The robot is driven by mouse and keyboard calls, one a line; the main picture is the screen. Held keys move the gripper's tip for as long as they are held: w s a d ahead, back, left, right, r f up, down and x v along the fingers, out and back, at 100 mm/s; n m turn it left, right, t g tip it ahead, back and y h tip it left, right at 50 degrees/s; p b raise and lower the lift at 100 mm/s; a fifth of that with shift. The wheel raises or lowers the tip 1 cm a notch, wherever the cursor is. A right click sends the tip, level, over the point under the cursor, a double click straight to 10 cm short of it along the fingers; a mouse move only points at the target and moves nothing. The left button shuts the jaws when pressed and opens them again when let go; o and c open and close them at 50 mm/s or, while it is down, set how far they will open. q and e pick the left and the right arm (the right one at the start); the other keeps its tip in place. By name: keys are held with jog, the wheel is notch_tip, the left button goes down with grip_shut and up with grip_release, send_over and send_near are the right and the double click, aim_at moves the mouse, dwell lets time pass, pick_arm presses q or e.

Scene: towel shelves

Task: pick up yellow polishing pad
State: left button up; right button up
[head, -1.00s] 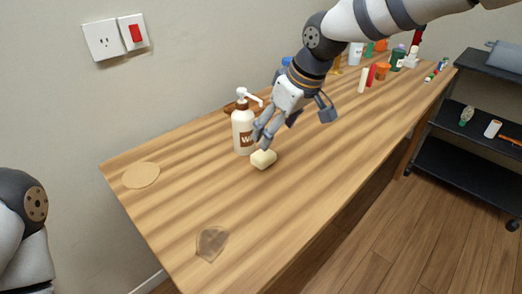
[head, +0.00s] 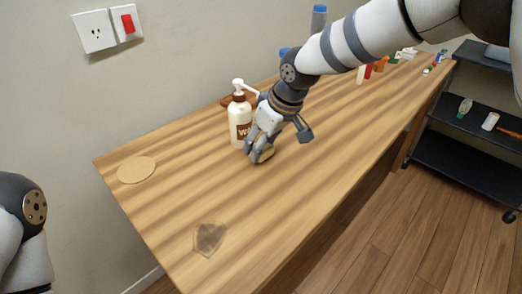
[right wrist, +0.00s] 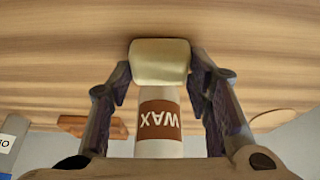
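The pale yellow polishing pad (head: 267,154) lies on the wooden table, just in front of the white WAX pump bottle (head: 239,122). My right gripper (head: 262,151) is down at the pad and partly covers it in the head view. In the right wrist view the pad (right wrist: 160,62) sits between the two fingertips of my right gripper (right wrist: 160,72), one close to each side. The fingers stand apart, and firm contact is not clear. The bottle (right wrist: 158,130) shows behind the pad there. My left gripper is out of view.
A round tan disc (head: 137,170) and a dark translucent patch (head: 209,238) lie on the table's near part. Several small items stand at the far end. A black shelf (head: 460,160) stands at the right.

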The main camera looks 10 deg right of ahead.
jog(key=r, duration=0.1)
jog(key=r+p, duration=0.1)
jog(key=r, duration=0.3)
jog(key=shift+s+r+p, duration=0.1)
jog(key=shift+s+p, duration=0.2)
jog(key=shift+p, duration=0.1)
pick_arm(q)
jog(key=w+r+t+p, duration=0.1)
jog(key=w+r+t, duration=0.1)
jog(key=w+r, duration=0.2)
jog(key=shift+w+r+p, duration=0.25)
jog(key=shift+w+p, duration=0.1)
jog(key=shift+p, duration=0.05)
pick_arm(e)
jog(key=s+d+r, duration=0.3)
jog(key=s+r, duration=0.4)
jog(key=s, duration=0.6)
jog(key=shift+d+r, duration=0.2)
jog(key=shift+r, duration=0.15)
